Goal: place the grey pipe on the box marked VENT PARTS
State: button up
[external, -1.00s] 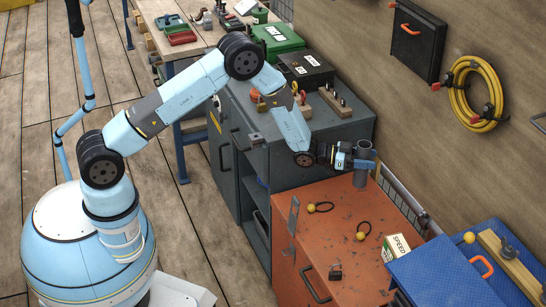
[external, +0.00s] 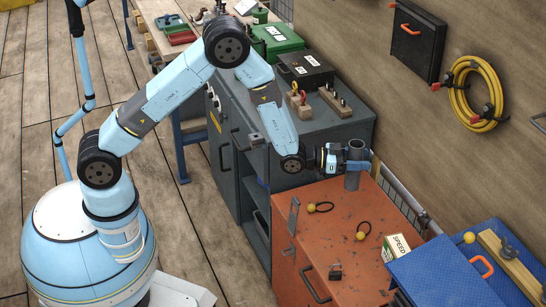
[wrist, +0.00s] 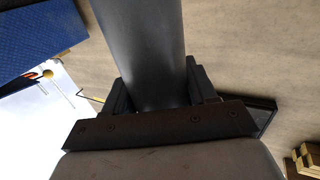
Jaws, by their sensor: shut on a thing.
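The grey pipe (external: 352,182) is upright at the back edge of the orange cabinet in the external view; I cannot tell whether its lower end touches anything. My gripper (external: 348,166) is shut on the pipe from the left side. In the wrist view the grey pipe (wrist: 140,45) stands between the dark jaws of my gripper (wrist: 160,90). A green case (external: 277,38) and a black box (external: 318,76) carry white labels, too small to read. I cannot tell which box is marked VENT PARTS.
The orange cabinet top (external: 335,235) holds black loops with yellow balls, a padlock (external: 335,272) and a box reading SPEED (external: 397,247). The grey cabinet top (external: 330,122) holds wooden tool blocks (external: 335,101). A blue case (external: 435,275) is at right.

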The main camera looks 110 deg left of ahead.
jog(key=w+d+r+n+g+y, duration=0.1)
jog(key=w+d+r+y, duration=0.2)
jog(key=d, duration=0.5)
jog(key=w+d+r+n+g+y, duration=0.1)
jog(key=w+d+r+n, duration=0.2)
jog(key=d, duration=0.6)
jog(key=w+a+f+m, duration=0.1)
jog(key=w+a+f, duration=0.2)
jog(key=w+f, duration=1)
jog(key=shift+x, duration=0.8)
jog(key=shift+w+d, duration=0.1)
jog(key=o, duration=1.1)
jog(key=shift+c, duration=0.2)
